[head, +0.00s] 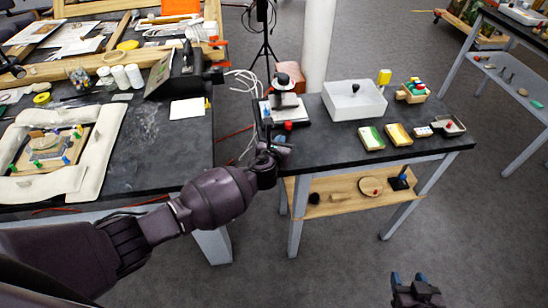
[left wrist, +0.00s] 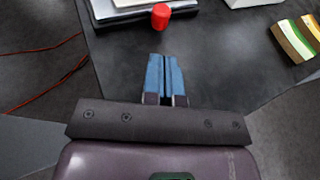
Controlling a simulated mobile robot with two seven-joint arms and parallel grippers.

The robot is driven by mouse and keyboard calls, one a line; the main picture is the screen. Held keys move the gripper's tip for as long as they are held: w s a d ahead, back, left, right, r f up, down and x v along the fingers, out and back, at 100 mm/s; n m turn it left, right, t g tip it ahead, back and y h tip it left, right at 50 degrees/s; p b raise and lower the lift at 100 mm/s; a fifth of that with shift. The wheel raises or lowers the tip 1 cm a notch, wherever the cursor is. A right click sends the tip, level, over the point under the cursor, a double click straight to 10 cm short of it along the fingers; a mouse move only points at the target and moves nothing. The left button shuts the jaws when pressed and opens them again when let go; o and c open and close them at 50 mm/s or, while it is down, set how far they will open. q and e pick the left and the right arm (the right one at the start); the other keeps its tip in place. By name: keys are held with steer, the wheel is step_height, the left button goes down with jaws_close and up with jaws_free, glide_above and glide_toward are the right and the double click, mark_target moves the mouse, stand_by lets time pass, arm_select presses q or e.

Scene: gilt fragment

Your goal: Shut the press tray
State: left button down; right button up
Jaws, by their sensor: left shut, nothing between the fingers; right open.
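The press (head: 287,84) stands at the left end of the right-hand dark table, with a dark round top over a pale base. A red knob (head: 288,126) sits at its front edge, facing me. In the left wrist view the red knob (left wrist: 160,16) is at the top, at the edge of the dark and pale press tray (left wrist: 120,14); how far the tray is out I cannot tell. My left gripper (head: 281,146) is shut and empty, its blue fingers (left wrist: 165,62) just short of the knob, with a gap. My right gripper (head: 410,278) is open, low at the front right.
A white bin (head: 354,108), a green-and-white block (head: 371,138), a yellow block (head: 398,134) and a small metal tray (head: 450,125) stand further right. A cluttered bench (head: 160,150) is at the left, beyond a gap with cables. Bare tabletop lies right of my left gripper.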

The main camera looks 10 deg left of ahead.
arm_select(q)
steer(key=p+v, duration=0.1)
steer(key=v, duration=0.6)
steer(key=shift+s+a+r, duration=0.1)
steer(key=shift+s+a, duration=0.1)
steer(key=shift+s, duration=0.1)
steer(key=n, duration=0.3)
steer(key=shift+d+h, duration=0.35)
steer(key=shift+h, duration=0.05)
steer(key=s+a+r+n+h, duration=0.1)
steer(key=s+a+r+n, duration=0.1)
steer(key=n, duration=0.9)
steer(key=s+a+r+n+h, duration=0.1)
steer(key=s+r+n, duration=0.1)
steer(key=n, duration=0.9)
steer(key=s+a+f+n+g+y, duration=0.1)
steer(key=s+a+f+n, duration=0.3)
steer(key=s, duration=0.3)
steer(key=s+a+f+n+g+y, duration=0.1)
steer(key=s+a+f+n+y, duration=0.1)
steer(key=s+a+f+n, duration=0.2)
steer(key=s+a+f+n+y+b, duration=0.1)
steer(key=s+a+f+n+y, duration=0.1)
steer(key=s+a, duration=0.7)
steer(key=shift+s+a+f+n+g, duration=0.2)
steer(key=shift+s+f+n+g, duration=0.2)
steer(key=shift+s+f+n, duration=0.6)
